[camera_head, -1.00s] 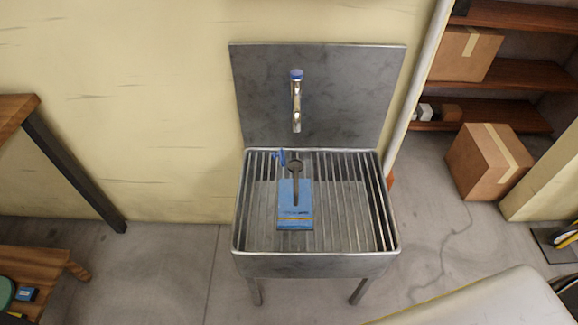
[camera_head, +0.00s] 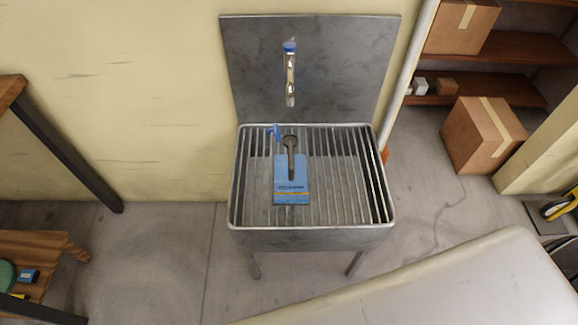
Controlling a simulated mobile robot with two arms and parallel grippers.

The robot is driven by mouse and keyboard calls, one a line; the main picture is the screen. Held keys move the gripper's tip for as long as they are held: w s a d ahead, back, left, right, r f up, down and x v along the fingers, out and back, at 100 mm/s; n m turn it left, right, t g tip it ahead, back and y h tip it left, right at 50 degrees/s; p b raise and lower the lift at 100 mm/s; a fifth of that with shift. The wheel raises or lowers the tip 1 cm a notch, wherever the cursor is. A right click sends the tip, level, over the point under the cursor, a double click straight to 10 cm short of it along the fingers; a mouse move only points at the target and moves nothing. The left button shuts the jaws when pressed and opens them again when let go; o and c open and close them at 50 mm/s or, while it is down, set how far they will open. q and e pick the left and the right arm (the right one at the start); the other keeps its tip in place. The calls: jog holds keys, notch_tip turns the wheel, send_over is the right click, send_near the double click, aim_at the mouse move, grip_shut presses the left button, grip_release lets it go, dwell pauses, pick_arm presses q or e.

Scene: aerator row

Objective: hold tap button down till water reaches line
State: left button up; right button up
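A chrome tap (camera_head: 290,78) with a blue button (camera_head: 289,47) on top is fixed to the grey metal backplate (camera_head: 345,70). Below it is a metal sink (camera_head: 312,238) with a slatted grate. A blue object (camera_head: 290,186) with small print and an orange line near its lower edge is in the sink, below the tap; I cannot tell whether it is a container. A dark spoon-like shape (camera_head: 291,146) overlaps its upper part. A small blue piece (camera_head: 274,132) is by the sink's back edge. No water is visible. Neither of my grippers is in view.
A pale smooth surface (camera_head: 440,285) fills the lower right, in front of the sink. Shelves with a cardboard box (camera_head: 462,25) and another box (camera_head: 484,136) on the floor are at right. A wooden bench (camera_head: 35,250) is at lower left. Floor left of the sink is clear.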

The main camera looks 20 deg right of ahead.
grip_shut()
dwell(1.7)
